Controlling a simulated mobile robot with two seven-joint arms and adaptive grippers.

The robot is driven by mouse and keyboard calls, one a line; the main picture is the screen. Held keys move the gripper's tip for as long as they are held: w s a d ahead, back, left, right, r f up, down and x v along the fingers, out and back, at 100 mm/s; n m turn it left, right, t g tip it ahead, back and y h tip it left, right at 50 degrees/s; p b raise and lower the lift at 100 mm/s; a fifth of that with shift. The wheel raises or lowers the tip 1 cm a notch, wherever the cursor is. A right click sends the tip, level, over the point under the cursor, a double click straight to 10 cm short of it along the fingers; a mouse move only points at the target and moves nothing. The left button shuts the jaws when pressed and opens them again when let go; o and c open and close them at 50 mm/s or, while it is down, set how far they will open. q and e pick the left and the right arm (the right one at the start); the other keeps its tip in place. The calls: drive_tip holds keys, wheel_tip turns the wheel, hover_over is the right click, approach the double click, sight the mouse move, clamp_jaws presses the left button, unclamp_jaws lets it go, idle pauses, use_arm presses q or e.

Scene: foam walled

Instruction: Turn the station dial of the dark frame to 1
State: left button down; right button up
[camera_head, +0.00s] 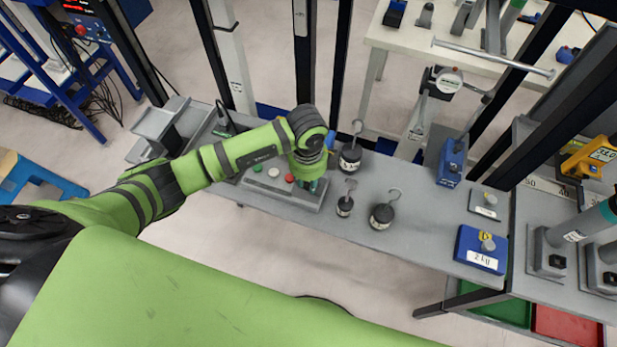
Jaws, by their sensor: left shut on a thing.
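The dark frame (304,50) stands with its black uprights behind the grey bench. A grey control box (272,197) lies on the bench in front of it, with green, white and red buttons on its top. My left arm comes in from the left, and my left gripper (314,185) points down at the right end of this box. It is shut on the station dial, which the gripper and wrist hide. The dial's pointer and its numbers cannot be read. My right gripper is not in view.
Black hook weights (382,216) stand on the bench just right of the box. A blue 2 kg block (481,250) and a blue clamp (451,163) are farther right. Green (510,309) and red (568,326) bins sit below at the lower right.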

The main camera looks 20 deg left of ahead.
sight(307, 184)
use_arm(q)
drive_tip(key=shift+a+n, duration=0.1)
drive_tip(key=shift+n, duration=0.2)
idle(0.4)
drive_tip(key=c, duration=1.1)
unclamp_jaws()
drive_tip(key=shift+o, duration=0.2)
wheel_tip(307, 184, up, 12)
drive_tip(key=shift+s+f, duration=0.1)
